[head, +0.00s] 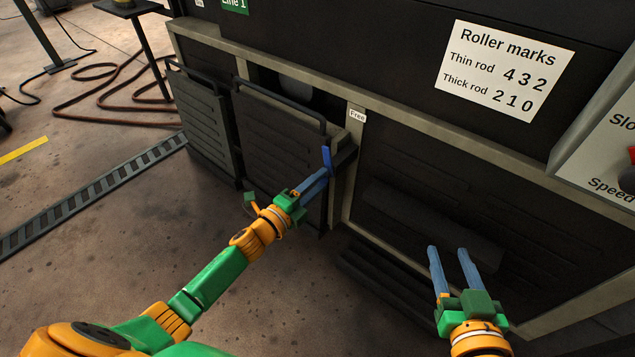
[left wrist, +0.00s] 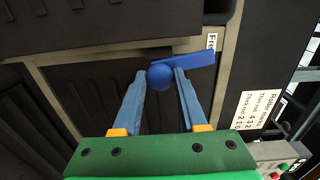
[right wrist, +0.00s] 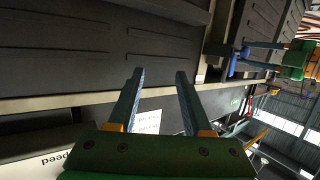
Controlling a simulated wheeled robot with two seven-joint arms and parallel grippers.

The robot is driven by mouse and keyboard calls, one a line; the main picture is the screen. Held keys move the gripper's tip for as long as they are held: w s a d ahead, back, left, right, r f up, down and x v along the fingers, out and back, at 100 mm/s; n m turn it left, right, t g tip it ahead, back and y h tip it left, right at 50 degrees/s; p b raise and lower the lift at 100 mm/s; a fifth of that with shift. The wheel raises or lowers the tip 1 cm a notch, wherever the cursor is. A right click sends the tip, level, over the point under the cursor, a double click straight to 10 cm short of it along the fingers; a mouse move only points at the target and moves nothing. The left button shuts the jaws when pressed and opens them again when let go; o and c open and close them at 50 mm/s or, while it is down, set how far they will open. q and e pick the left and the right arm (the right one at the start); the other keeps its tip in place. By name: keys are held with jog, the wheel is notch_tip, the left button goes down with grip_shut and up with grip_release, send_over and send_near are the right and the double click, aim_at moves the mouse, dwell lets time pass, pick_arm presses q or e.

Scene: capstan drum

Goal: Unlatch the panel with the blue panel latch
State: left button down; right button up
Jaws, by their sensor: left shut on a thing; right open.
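The blue panel latch (head: 327,158) sits at the right edge of a dark ribbed panel (head: 280,135) with a bar handle on top. In the left wrist view the latch (left wrist: 190,65) shows a round hub with a flat lever pointing right and slightly up. My left gripper (head: 326,172) is shut on the latch, with its fingertips on either side of the round hub (left wrist: 160,75). My right gripper (head: 448,250) is open and empty in front of the lower right of the machine. The latch also shows in the right wrist view (right wrist: 233,62), beside the left fingers.
A tag reading "Free" (head: 357,115) is on the frame post right of the latch. A second ribbed panel (head: 203,115) stands to the left. A "Roller marks" sign (head: 505,70) is above right. A dark ledge (head: 385,275) lies low near my right gripper.

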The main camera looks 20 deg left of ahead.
pick_arm(q)
jog(key=shift+m, duration=0.9)
pick_arm(e)
jog(key=shift+w+a+r+t, duration=0.1)
jog(key=shift+w+r+t, duration=0.1)
jog(key=shift+r+t, duration=0.35)
jog(key=shift+r, duration=0.3)
pick_arm(q)
jog(key=shift+c, duration=2.2)
grip_release()
jog(key=shift+s, duration=0.1)
jog(key=p+v, duration=0.2)
jog(key=v, duration=0.5)
pick_arm(e)
jog(key=s+d+f+g+h, duration=0.2)
jog(key=s+f+g, duration=0.6)
jog(key=f, duration=0.4)
jog(key=shift+s+d+g, duration=0.35)
jog(key=shift+s+d, duration=0.05)
jog(key=shift+d, duration=0.2)
